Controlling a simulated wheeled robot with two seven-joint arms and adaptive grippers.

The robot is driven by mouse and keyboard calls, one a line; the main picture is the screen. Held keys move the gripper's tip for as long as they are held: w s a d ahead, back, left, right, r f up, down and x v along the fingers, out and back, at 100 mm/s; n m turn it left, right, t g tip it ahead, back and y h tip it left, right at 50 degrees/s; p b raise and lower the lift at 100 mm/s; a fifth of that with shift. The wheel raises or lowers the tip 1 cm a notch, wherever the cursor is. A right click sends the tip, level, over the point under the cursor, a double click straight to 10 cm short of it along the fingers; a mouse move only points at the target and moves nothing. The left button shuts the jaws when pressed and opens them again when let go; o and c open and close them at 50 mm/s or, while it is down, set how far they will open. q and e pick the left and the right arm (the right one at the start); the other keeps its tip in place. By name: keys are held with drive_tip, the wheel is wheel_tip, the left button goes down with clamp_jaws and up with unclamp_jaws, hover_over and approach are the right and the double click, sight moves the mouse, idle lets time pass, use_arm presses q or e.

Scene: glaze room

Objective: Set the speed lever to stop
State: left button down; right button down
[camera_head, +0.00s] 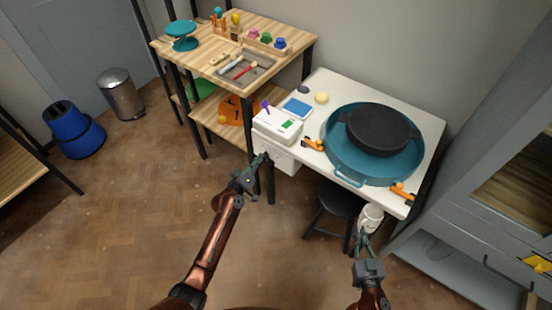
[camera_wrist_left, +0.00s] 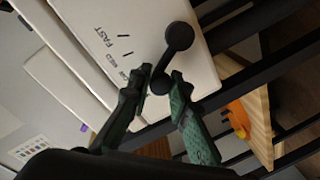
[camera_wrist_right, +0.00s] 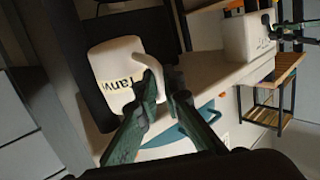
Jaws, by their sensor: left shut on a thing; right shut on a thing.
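The speed lever (camera_wrist_left: 173,62) is a black arm with a round hub on a white panel (camera_wrist_left: 85,20) marked FAST, MED and a partly covered third word. My left gripper (camera_wrist_left: 160,85) is shut on the lever's knob end, close to that third word. No stop mark is visible; the fingers cover part of the panel. In the head view, my left gripper (camera_head: 262,160) is at the left side of the white wheel table, below the printer-like box. My right gripper (camera_wrist_right: 165,88) is shut on the handle of a white mug (camera_wrist_right: 115,75) with a name label, held in front of the table.
A teal basin (camera_head: 340,160) with a dark wheel head (camera_head: 380,130) sits on the white table. A black stool (camera_head: 335,205) stands below, near the mug. The wooden shelf (camera_head: 290,30) with tools stands left of the table.

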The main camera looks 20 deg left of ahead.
use_arm(q)
drive_tip(key=shift+a+f, duration=0.1)
drive_tip(key=shift+a, duration=0.05)
drive_tip(key=c, duration=2)
unclamp_jaws()
drive_tip(key=shift+o, duration=1)
drive_tip(key=v, duration=1.2)
